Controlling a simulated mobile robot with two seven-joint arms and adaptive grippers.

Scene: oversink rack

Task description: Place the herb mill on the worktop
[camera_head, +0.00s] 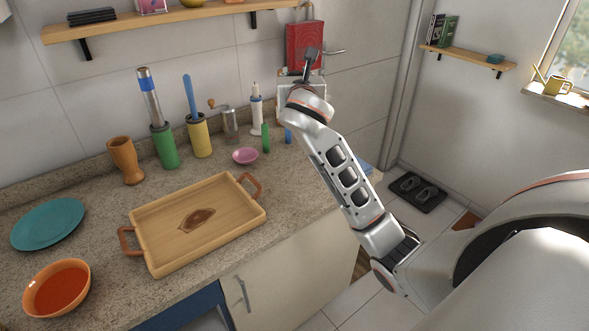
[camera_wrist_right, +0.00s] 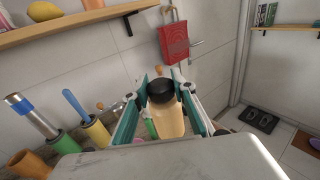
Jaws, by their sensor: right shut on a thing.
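My right gripper (camera_head: 309,62) is raised over the far right end of the worktop (camera_head: 100,180), in front of the wall. In the right wrist view, its teal-lined fingers (camera_wrist_right: 157,88) are shut on a tan, black-topped cylinder (camera_wrist_right: 166,118), which I take to be the herb mill. In the head view, my wrist and arm hide most of it. I cannot tell its height above the worktop. My left gripper is in neither view.
A wooden tray (camera_head: 247,214) lies mid-worktop, beside a teal plate (camera_head: 48,223) and an orange bowl (camera_head: 32,296). A brown cup (camera_head: 126,160), utensil holders, a crank mill (camera_head: 230,124) and a pink dish (camera_head: 245,156) stand behind.

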